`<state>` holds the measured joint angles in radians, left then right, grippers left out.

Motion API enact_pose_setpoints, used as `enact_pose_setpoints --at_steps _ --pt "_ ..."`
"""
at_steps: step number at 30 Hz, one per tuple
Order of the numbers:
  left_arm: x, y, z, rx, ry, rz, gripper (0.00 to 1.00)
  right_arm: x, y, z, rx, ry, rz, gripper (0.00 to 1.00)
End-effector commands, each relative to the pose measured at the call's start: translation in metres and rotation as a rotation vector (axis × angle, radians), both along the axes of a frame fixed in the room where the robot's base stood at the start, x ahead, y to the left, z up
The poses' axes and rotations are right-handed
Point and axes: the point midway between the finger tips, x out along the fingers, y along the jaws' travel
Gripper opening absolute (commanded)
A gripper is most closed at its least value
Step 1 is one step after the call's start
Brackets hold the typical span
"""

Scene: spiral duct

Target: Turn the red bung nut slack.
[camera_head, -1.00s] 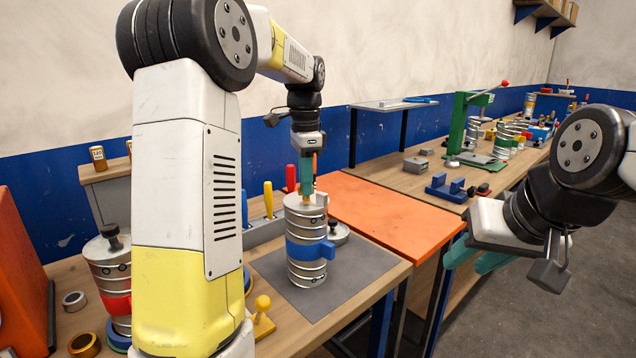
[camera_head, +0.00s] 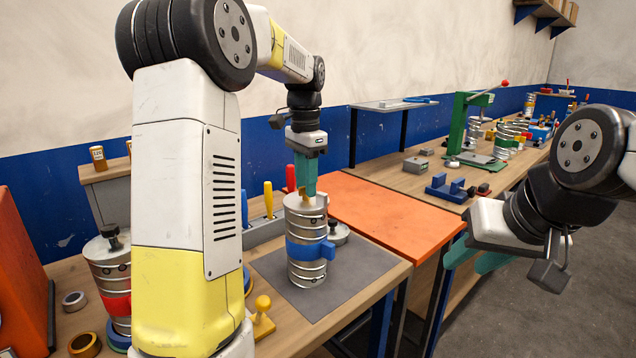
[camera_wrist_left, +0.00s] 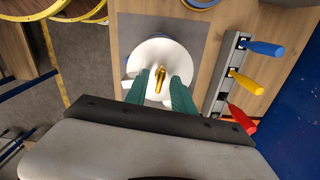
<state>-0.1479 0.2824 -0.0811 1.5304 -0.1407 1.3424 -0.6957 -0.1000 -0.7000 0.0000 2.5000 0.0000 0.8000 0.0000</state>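A silver ribbed can (camera_head: 306,262) with a blue band (camera_head: 308,249) stands upright on the grey mat (camera_head: 345,285). A brass piece rises from its top; in the left wrist view this brass piece (camera_wrist_left: 160,78) lies between my teal fingertips, with a gap on both sides. My left gripper (camera_head: 306,190) points down over the can top and is open; it also shows in the left wrist view (camera_wrist_left: 160,80). A second can (camera_head: 108,272) has a red band (camera_head: 117,305) and a dark knob. No red nut is clearly identifiable. My right gripper (camera_head: 477,256) is open and empty.
A grey rack with blue, yellow (camera_head: 268,198) and red (camera_head: 290,178) handles stands behind the can. A yellow knobbed piece (camera_head: 263,316) lies before the mat. An orange panel (camera_head: 385,212) is free to the right. A green press (camera_head: 462,125) stands farther back.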

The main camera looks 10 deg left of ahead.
Motion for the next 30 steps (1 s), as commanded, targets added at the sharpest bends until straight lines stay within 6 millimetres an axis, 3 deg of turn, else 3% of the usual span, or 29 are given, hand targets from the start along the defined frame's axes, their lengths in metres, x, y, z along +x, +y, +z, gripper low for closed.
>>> enact_pose_setpoints --at_steps 5,18,30 --pt "0.001 0.0 0.007 -0.001 -0.002 0.0 0.3 0.0 0.0 0.0 0.0 0.0 0.0 0.36" --pt "0.001 0.0 0.072 0.0 -0.001 0.0 0.3 0.0 0.0 0.0 0.0 0.0 0.0 0.36" --pt "0.0 0.0 0.078 0.0 0.0 0.001 0.3 0.0 0.0 0.0 0.0 0.0 0.0 0.36"
